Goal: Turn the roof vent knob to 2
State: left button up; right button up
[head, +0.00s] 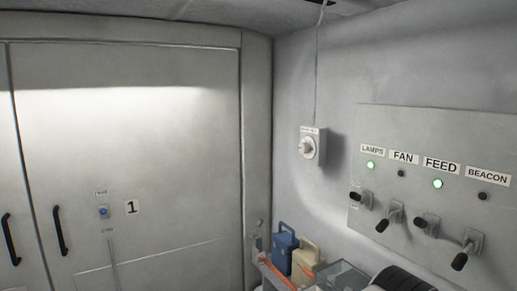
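A round white knob (307,147) sits on a small pale box (320,146) fixed to the right wall, near the corner. A cord runs from the box up to the ceiling. The box has a small label along its top, too small to read. The knob's setting and any numbers around it are too small to make out. Neither of my grippers shows in the head view.
Right of the knob is a switch panel (420,130) with lever switches labelled LAMPS, FAN, FEED and BEACON; the LAMPS and FEED lights glow green. Blue (284,249) and beige (305,261) containers stand below. A grey door (130,150) marked 1 is left.

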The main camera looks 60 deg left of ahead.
aim_at(304, 147)
jog(key=u, duration=1.65)
